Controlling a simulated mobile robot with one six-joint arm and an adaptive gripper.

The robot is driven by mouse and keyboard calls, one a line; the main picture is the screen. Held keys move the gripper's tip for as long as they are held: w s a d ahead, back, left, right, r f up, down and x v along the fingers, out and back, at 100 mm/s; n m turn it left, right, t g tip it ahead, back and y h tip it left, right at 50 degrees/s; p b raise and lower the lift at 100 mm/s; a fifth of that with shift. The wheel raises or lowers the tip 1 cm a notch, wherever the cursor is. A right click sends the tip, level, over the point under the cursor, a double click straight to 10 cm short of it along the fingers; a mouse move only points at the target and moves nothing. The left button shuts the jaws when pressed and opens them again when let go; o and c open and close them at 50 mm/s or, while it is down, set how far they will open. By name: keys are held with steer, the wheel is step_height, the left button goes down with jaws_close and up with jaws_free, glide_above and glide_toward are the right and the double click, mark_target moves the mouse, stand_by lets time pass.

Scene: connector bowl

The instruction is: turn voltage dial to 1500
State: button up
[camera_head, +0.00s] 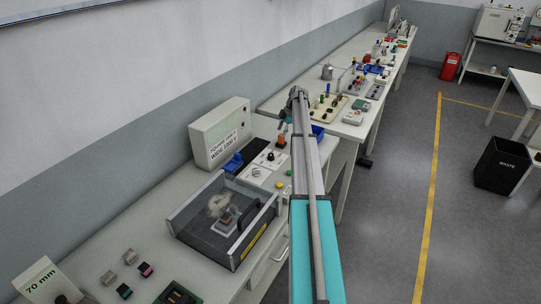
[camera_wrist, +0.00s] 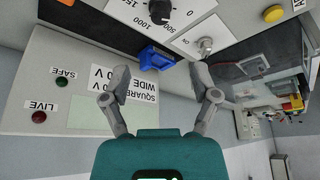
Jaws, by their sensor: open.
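The voltage dial (camera_wrist: 160,10) is a black knob at the top edge of the wrist view, partly cut off. Its white plate (camera_wrist: 130,12) shows the printed marks 500, 1000 and 1500, upside down. I cannot tell which mark the knob points to. My gripper (camera_wrist: 159,72) is open and empty, its two grey fingers apart. The dial lies beyond the fingertips, not between them. In the head view the dial's plate (camera_head: 268,158) lies on the bench beside the arm; my gripper is small there and its jaws are unclear.
A box (camera_head: 220,133) labelled SQUARE and WIDE stands behind, with a green SAFE lamp (camera_wrist: 62,82) and a red LIVE lamp (camera_wrist: 39,117). A blue block (camera_wrist: 155,58), a grey knob (camera_wrist: 204,45) and a yellow button (camera_wrist: 273,14) are near.

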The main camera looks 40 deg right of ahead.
mark_target(271, 154)
steer(key=shift+b+x, duration=5.95)
steer(key=shift+x, duration=0.65)
steer(key=shift+a, duration=0.1)
jaws_close()
